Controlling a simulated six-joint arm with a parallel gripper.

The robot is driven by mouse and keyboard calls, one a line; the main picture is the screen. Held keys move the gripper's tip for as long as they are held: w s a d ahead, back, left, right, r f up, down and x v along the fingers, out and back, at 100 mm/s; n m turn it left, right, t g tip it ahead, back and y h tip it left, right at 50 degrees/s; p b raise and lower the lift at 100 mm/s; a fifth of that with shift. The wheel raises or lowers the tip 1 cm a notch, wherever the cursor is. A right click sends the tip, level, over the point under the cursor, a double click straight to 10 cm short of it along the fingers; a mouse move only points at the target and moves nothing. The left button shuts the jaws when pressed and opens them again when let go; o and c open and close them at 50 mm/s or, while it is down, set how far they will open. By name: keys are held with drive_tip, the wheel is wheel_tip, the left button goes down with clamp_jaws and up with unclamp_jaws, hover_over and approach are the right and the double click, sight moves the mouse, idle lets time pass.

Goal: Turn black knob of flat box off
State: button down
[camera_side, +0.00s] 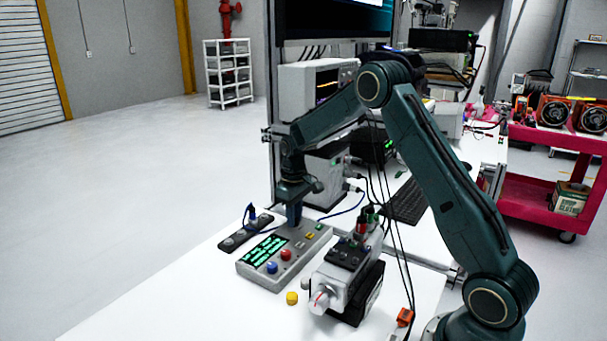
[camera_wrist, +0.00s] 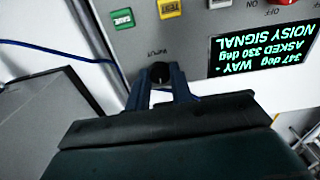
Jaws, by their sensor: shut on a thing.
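The flat box (camera_side: 262,279) is a grey panel lying on the white table in the side view, with a lit green-text display. Its grey face also shows in the wrist view (camera_wrist: 185,40). My gripper (camera_side: 293,222) points down over the far part of the box. In the wrist view, my gripper's two blue fingers (camera_wrist: 161,85) are shut on the black knob (camera_wrist: 160,70), one on each side. The knob's label reads INPUT, upside down. The knob's pointer mark cannot be made out, and the fingers hide its sides. The knob is hidden in the side view.
The display (camera_wrist: 262,55) shows "NOISY SIGNAL", "ASKED 330 deg" and "347 deg". Green (camera_wrist: 122,18), yellow (camera_wrist: 169,8) and red (camera_wrist: 280,2) controls sit near the knob. A black strip (camera_side: 245,233) lies left of the box; a grey device (camera_side: 340,280) stands right. A blue cable passes behind.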

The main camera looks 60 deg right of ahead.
drive_tip(key=m, duration=0.6)
drive_tip(key=shift+m, duration=0.4)
idle(0.3)
drive_tip(key=c, duration=1.2)
unclamp_jaws()
drive_tip(key=shift+c, duration=0.2)
drive_tip(key=shift+r, duration=0.1)
wheel_tip(320, 180, up, 14)
